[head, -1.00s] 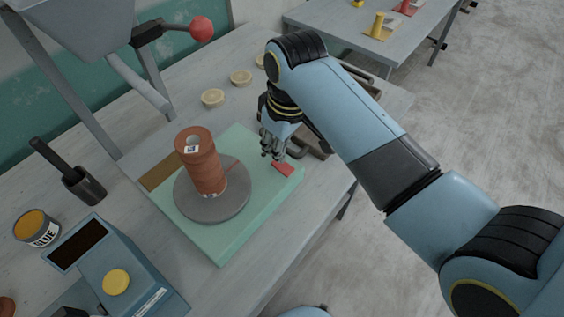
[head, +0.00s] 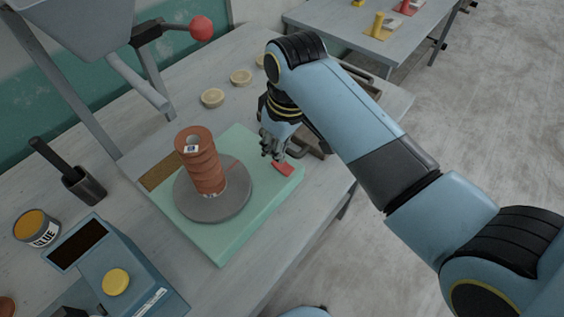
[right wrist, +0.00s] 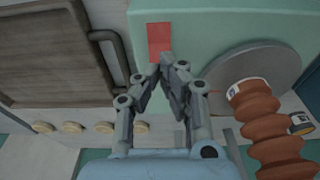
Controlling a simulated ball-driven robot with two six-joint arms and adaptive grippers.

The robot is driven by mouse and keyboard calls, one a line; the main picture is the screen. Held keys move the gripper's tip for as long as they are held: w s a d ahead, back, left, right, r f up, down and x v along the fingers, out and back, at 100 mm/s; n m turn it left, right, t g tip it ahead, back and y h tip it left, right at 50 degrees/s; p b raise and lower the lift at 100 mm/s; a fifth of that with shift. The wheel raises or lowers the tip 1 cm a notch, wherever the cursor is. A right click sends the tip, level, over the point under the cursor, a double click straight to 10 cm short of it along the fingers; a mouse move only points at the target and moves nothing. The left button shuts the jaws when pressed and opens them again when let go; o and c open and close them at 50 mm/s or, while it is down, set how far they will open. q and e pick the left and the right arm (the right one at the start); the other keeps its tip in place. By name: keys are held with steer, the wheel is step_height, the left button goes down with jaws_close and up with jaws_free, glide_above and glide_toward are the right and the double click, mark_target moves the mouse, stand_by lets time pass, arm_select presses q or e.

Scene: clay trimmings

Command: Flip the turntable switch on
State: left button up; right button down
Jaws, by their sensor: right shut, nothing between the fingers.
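The turntable has a pale green base (head: 236,236) and a round grey disc (head: 208,213). A red switch (head: 284,169) sits on the base near its right corner; it also shows in the right wrist view (right wrist: 158,36). A stacked brown clay piece (head: 208,172) stands upright on the disc. My right gripper (head: 275,157) is shut and empty, its tips right at the switch's edge. In the right wrist view its fingertips (right wrist: 168,66) overlap the near end of the switch; I cannot tell whether they touch it. My left gripper is not in view.
A blue scale-like box (head: 115,265) with a yellow button, a glue can (head: 36,229) and a dark cup (head: 84,186) stand at left. Several pale round discs (head: 212,98) lie behind. A brown tray (right wrist: 60,60) lies beside the base.

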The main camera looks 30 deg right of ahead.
steer(key=shift+f+b, duration=0.45)
steer(key=shift+f, duration=0.8)
stand_by(0.3)
steer(key=shift+s, duration=0.1)
step_height(320, 180, up, 3)
steer(key=p, duration=0.2)
steer(key=shift+f+p, duration=0.1)
steer(key=shift+p, duration=0.2)
steer(key=shift+r, duration=2.1)
